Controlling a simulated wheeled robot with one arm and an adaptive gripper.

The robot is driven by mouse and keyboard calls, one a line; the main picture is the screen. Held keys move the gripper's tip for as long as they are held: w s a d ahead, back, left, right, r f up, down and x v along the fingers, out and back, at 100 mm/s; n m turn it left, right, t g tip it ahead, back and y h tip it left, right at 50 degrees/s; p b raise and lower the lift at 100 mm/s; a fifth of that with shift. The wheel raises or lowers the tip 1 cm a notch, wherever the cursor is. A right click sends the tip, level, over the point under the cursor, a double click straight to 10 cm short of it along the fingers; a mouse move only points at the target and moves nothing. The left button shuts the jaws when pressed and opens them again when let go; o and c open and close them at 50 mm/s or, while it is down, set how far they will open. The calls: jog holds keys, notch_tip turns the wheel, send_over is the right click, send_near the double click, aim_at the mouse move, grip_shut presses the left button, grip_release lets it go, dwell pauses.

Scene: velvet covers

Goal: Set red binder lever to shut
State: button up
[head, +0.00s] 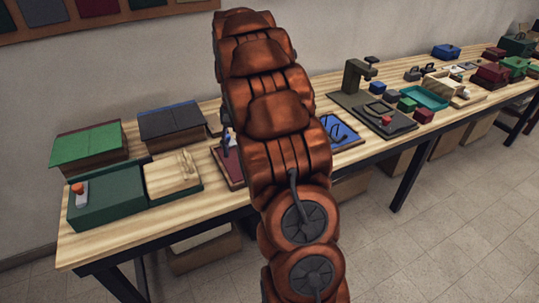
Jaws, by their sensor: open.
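A dark red flat board, apparently the red binder (229,168), lies on the wooden table just left of my arm. My arm covers its right part. A small blue and whitish part shows at its upper edge, too small to make out. The binder's lever cannot be told apart, so its position is unclear. My brown arm rises through the middle of the view, and my gripper is not visible.
A blue binder (343,131) with dark metal parts lies right of my arm. Left are a green tray (105,198) with an orange-topped item, a wooden block (171,174), and green and dark covered boxes. A press stand (356,82) and small boxes crowd the right.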

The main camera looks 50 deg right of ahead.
jog(key=w+d+f+m+p, duration=0.1)
jog(key=d+f, duration=0.1)
jog(key=d, duration=0.4)
jog(key=w+d+f+m+y+p, duration=0.1)
jog(key=d+f, duration=0.2)
jog(key=d, duration=0.3)
jog(key=w+d+f+m+t+y+p, duration=0.1)
jog(key=d+f, duration=0.1)
jog(key=d, duration=0.4)
jog(key=shift+d+f+m+p, duration=0.3)
jog(key=shift+f+p, duration=0.05)
jog(key=shift+f, duration=0.05)
jog(key=shift+p+x, duration=1.5)
jog(key=shift+x, duration=2.5)
jog(key=shift+c, duration=0.3)
grip_shut()
